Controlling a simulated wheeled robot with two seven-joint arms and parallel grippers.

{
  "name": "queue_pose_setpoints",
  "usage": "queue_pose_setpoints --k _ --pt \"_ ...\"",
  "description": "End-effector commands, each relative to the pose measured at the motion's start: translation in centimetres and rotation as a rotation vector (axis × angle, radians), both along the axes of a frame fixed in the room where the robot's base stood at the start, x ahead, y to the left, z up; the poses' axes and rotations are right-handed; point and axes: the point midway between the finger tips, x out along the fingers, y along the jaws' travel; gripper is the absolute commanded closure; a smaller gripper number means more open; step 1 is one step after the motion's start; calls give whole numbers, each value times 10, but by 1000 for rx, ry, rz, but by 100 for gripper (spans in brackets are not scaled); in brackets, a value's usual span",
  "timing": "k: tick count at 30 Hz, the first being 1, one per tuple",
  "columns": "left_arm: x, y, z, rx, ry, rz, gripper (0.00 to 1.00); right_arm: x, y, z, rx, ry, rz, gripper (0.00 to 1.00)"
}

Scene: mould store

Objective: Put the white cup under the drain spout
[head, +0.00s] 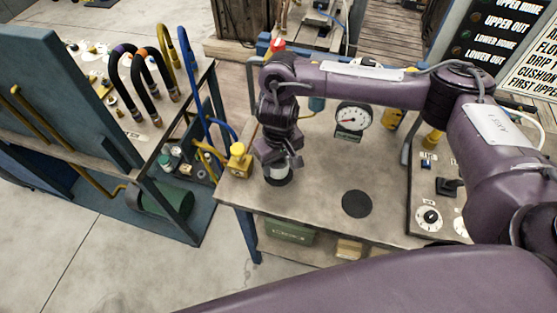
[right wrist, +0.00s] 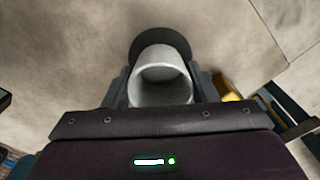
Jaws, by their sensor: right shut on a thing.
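The white cup (right wrist: 160,58) sits upright between the fingers of my right gripper (right wrist: 160,90), seen from above in the right wrist view. In the head view the right gripper (head: 280,162) is at the left part of the bench, and the cup (head: 278,173) shows only partly below it. The gripper is shut on the cup. A dark round patch (right wrist: 158,36) shows under and beyond the cup; I cannot tell whether the cup touches it. A yellow block fitting (head: 238,160) with a blue tube is just left of the cup; I cannot make out a spout opening. My left gripper is not in view.
A dial gauge (head: 352,118) stands behind. A control panel (head: 432,215) is at the right, a hose rack (head: 150,110) at the left.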

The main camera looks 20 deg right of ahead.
Motion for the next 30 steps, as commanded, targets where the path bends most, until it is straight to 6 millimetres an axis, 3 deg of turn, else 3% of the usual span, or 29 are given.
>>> queue_pose_setpoints --k 6,7,11,23,30 --pt "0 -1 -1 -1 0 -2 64 -2 0 -7 -1 6 0 70" --pt "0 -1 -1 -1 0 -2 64 -2 0 -7 -1 7 0 44" --pt "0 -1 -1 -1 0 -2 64 -4 0 -9 -2 10 1 27" --pt "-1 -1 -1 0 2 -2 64 -5 0 -2 -2 13 4 26" --pt "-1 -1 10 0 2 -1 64 0 0 47 -1 0 4 26"
